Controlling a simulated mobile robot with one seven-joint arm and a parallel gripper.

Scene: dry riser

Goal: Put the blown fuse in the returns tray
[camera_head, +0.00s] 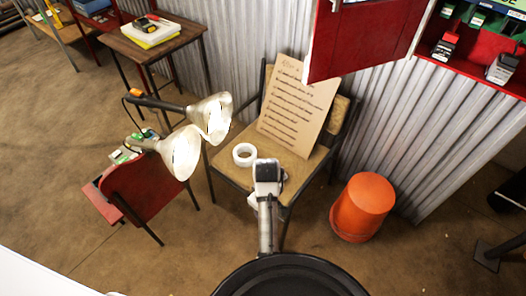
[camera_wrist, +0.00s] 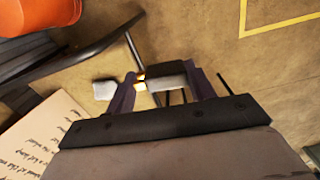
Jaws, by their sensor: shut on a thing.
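My gripper (camera_wrist: 163,90) is shut on a small grey-and-black block, the fuse (camera_wrist: 168,76), held between its two dark fingers. Whether it is blown cannot be read. A pale block end (camera_wrist: 104,89) shows outside the left finger; I cannot tell whether it belongs to the same piece. In the head view my gripper (camera_head: 268,190) is over the front of the tan chair (camera_head: 229,158), and its fingers are mostly hidden. I cannot identify the returns tray for certain in either view.
On the chair are a cardboard sign (camera_head: 297,108) and a white tape roll (camera_head: 244,154). Work lamps (camera_head: 181,153) and a red chair (camera_head: 145,190) are left. An orange bucket (camera_head: 363,207) stands right, below an open red cabinet (camera_head: 485,60). A small table (camera_head: 185,42) is behind.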

